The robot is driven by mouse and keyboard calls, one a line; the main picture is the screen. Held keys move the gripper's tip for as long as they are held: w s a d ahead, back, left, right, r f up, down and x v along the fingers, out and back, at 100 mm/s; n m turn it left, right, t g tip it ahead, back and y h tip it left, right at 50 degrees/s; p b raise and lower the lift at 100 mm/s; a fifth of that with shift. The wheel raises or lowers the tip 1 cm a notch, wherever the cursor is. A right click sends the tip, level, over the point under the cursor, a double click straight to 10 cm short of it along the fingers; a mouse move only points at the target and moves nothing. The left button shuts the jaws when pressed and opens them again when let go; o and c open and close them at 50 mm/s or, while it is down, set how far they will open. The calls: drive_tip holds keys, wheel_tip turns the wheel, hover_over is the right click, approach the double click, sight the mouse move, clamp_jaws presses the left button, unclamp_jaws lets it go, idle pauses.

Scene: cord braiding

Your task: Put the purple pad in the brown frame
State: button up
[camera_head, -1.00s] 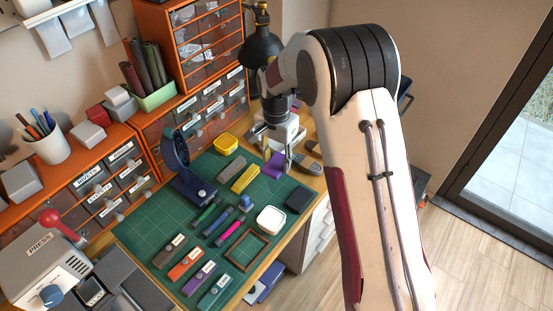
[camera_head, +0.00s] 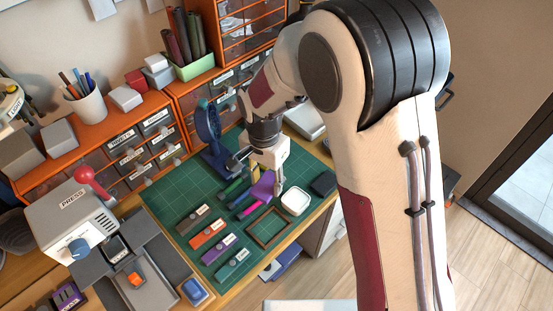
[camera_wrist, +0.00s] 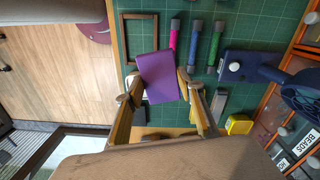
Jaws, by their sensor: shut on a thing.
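My gripper (camera_wrist: 158,92) is shut on the purple pad (camera_wrist: 158,76), with one finger on each side of it. In the head view the purple pad (camera_head: 263,186) hangs below the gripper (camera_head: 264,180), tilted, above the green mat. The brown frame (camera_head: 267,228) lies on the mat near its front edge, empty, with green mat showing inside. In the wrist view the brown frame (camera_wrist: 139,35) is just beyond the pad, which covers part of its near side.
A white dish (camera_head: 295,201) sits right beside the frame. Pink, blue and green tubes (camera_wrist: 195,45) lie on the other side. Several labelled bars (camera_head: 208,233) lie left of the frame. A dark blue stand (camera_head: 215,158) rises at the mat's back.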

drive_tip(key=m, duration=0.2)
hover_over(270, 228)
wheel_tip(270, 228, down, 2)
drive_tip(key=shift+f+m, duration=0.25)
drive_tip(key=shift+m, duration=0.05)
drive_tip(key=shift+f, duration=0.2)
drive_tip(key=shift+f, duration=3.5)
drive_tip(key=shift+f, duration=0.35)
